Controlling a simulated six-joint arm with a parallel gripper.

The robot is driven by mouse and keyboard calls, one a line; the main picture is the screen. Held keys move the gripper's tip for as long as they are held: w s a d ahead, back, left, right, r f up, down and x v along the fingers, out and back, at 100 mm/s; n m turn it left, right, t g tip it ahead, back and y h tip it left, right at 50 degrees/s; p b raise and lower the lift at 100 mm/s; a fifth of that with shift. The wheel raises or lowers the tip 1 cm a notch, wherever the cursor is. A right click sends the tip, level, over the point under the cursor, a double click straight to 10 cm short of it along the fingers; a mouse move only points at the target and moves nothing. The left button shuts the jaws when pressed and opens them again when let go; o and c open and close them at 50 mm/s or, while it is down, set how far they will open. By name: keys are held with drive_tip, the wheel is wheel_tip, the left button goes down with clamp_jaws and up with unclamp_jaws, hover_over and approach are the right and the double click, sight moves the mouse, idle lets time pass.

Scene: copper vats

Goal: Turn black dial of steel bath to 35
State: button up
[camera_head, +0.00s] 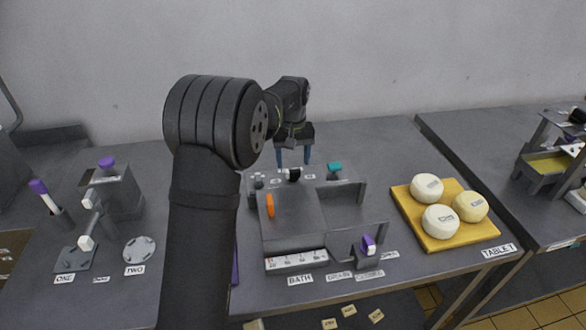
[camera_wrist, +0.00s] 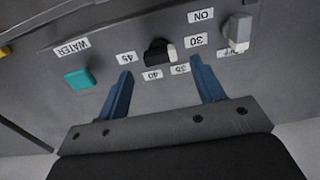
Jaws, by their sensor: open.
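The steel bath (camera_head: 290,212) is a grey box on the table, with a control strip along its back. The black dial (camera_head: 294,174) sits on that strip and also shows in the wrist view (camera_wrist: 158,50). Its white mark faces right in the wrist view, towards the 30 and 35 labels; the exact reading is unclear. The 35 label (camera_wrist: 180,69) lies beside the 40 label (camera_wrist: 152,74), with the 45 label (camera_wrist: 126,57) further left. My gripper (camera_head: 293,163) is open and empty, its blue fingers (camera_wrist: 160,66) spread on either side of the dial, apart from it.
A yellow board (camera_head: 429,239) with pale rounds stands right. My arm hides some table left of the bath.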

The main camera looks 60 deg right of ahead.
sight(293, 171)
drive_tip(key=shift+f, duration=2.05)
drive_tip(key=c, duration=1)
drive_tip(key=shift+m, duration=0.4)
drive_tip(key=m, duration=1.1)
